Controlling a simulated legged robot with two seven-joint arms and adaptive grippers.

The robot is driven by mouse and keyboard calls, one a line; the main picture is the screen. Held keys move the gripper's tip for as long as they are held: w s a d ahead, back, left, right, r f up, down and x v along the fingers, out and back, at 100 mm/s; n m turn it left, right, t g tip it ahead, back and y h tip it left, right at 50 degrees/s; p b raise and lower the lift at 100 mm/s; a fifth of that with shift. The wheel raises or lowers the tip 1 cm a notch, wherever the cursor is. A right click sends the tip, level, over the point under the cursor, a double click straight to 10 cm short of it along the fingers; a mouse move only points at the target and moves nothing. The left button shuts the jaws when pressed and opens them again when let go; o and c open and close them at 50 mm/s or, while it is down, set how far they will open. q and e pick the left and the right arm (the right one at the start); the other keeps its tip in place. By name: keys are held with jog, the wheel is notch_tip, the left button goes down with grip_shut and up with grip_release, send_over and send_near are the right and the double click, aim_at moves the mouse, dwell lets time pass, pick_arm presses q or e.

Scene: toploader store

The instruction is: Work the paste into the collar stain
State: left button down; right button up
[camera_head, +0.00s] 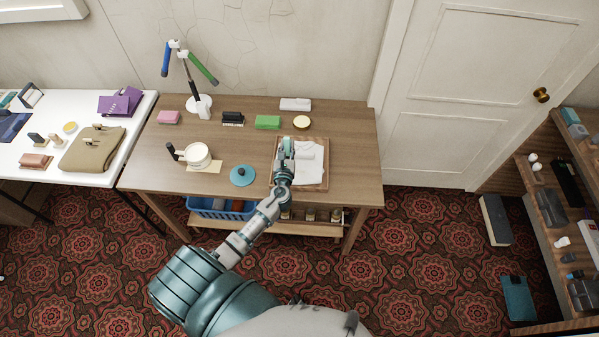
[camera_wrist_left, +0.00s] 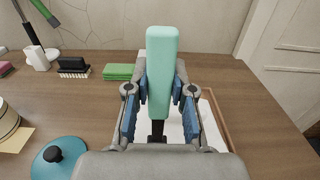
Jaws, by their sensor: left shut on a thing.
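A white folded cloth or garment (camera_head: 311,170) lies on a wooden tray (camera_head: 314,188) at the right of the brown table. My left gripper (camera_head: 285,155) is over the tray's left side, shut on a mint-green handled tool. In the left wrist view the mint-green handle (camera_wrist_left: 162,62) stands upright between the finger pads, with a dark part below it. White cloth (camera_wrist_left: 174,128) shows behind my fingers. Whether the tool touches the cloth is hidden. No stain or paste can be made out. My right gripper is out of view.
A teal lid (camera_head: 243,175) and a cream pot (camera_head: 198,156) stand left of the tray. A green block (camera_head: 267,122), a black brush (camera_head: 233,118), a pink block (camera_head: 168,117) and a lamp (camera_head: 198,105) are at the back. The table's right end is clear.

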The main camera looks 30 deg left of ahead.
pick_arm(q)
jog(key=shift+f, duration=0.25)
jog(key=shift+a+f+b, duration=0.2)
jog(key=shift+f+b, duration=0.1)
jog(key=shift+b, duration=0.1)
jog(key=shift+w+d, duration=0.1)
jog(key=shift+d, duration=0.2)
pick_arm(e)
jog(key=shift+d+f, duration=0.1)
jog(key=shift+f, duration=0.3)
pick_arm(q)
jog(key=w+d, duration=0.3)
jog(key=d, duration=0.2)
jog(key=shift+d, duration=0.2)
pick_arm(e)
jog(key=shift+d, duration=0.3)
